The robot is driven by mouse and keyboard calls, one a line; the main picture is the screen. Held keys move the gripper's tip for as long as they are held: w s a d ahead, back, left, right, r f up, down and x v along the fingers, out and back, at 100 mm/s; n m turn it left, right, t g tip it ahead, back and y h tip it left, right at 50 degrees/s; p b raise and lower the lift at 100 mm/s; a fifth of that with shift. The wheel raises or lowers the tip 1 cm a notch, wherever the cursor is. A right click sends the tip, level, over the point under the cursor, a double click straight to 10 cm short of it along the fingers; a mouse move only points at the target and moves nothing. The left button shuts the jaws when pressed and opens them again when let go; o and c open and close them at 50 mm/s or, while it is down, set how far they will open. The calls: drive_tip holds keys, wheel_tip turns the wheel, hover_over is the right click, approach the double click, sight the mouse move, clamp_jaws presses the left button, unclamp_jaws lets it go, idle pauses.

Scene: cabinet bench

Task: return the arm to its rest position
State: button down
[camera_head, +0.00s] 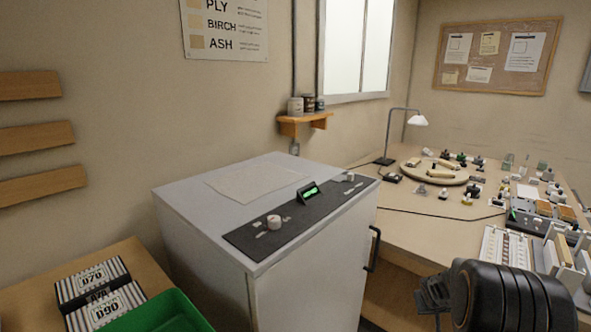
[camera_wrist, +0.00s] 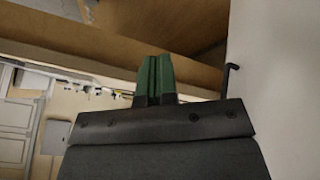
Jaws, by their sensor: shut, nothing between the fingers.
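My gripper (camera_wrist: 155,62) shows in the wrist view with its two green fingers together, shut and empty. The fingers point toward a wooden bench edge, beside the white side of a cabinet (camera_wrist: 285,90). In the head view my dark arm is at the lower right, in front of the bench; the fingertips cannot be made out there.
The grey cabinet (camera_head: 245,180) with a control panel and a black handle (camera_head: 373,248) stands left of my arm. The bench (camera_head: 420,230) behind carries a lamp (camera_head: 418,120), a round board (camera_head: 436,178) and many small parts. A green bin (camera_head: 165,310) and striped boxes (camera_head: 92,285) sit lower left.

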drive_tip(key=s+a+r+y+p, duration=0.2)
drive_tip(key=s+a+r+p, duration=0.4)
drive_tip(key=s+a+r, duration=0.4)
drive_tip(key=s+a+r+n+g+y+p, duration=0.1)
drive_tip(key=s+a+r+p, duration=0.6)
drive_tip(key=r, duration=1.1)
drive_tip(key=s+a, duration=0.4)
drive_tip(key=a, duration=0.2)
drive_tip(key=shift+s+r+g+y, duration=0.15)
drive_tip(key=shift+r+g+y, duration=0.15)
drive_tip(key=shift+y, duration=0.1)
